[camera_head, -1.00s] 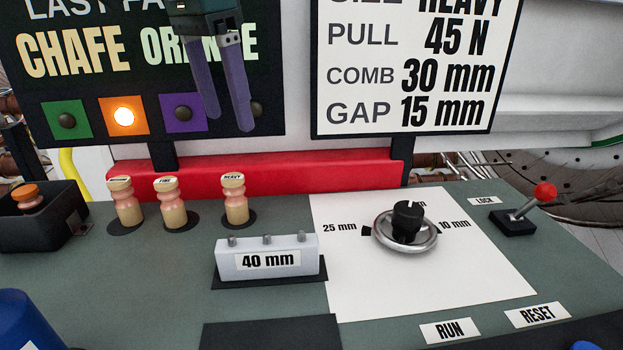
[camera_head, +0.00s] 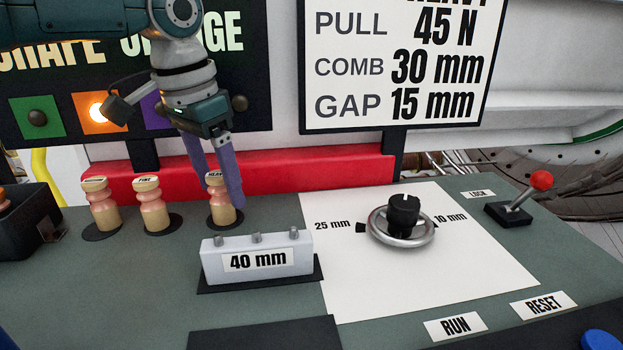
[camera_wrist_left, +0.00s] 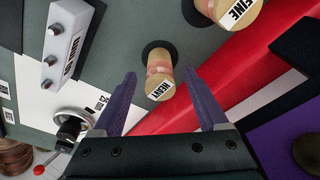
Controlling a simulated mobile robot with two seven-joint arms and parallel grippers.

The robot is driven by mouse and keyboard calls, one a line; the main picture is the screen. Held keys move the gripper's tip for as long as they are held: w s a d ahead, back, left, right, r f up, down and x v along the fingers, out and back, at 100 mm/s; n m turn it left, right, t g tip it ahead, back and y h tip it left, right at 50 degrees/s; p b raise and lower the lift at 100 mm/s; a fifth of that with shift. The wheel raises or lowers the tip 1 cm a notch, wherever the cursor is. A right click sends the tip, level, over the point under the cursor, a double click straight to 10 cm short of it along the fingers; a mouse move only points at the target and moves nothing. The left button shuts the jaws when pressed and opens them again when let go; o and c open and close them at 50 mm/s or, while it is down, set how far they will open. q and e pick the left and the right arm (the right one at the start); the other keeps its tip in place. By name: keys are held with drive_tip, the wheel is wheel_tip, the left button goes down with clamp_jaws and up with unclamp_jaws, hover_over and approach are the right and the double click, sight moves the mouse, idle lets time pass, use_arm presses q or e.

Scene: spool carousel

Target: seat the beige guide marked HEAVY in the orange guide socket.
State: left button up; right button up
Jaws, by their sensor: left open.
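The beige guide marked HEAVY (camera_head: 220,213) stands upright on a dark round base on the green bench. It also shows in the left wrist view (camera_wrist_left: 161,78), between the finger lines and just beyond the tips. My left gripper (camera_head: 218,190) is open, with its purple fingers pointing down around the upper part of this guide in the head view; contact cannot be told. In the left wrist view its fingers (camera_wrist_left: 164,88) are spread wide. The orange guide socket is not identifiable in these frames. My right gripper is not in view.
Two similar guides stand to the left, one marked FINE (camera_head: 151,208) and another (camera_head: 101,207). A grey 40 mm block (camera_head: 215,265) stands in front. A red bar (camera_head: 330,166) runs behind. A dial (camera_head: 402,222) and a red-knobbed lever (camera_head: 517,200) are at right.

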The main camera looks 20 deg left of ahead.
use_arm(q)
clamp_jaws()
idle(0.6)
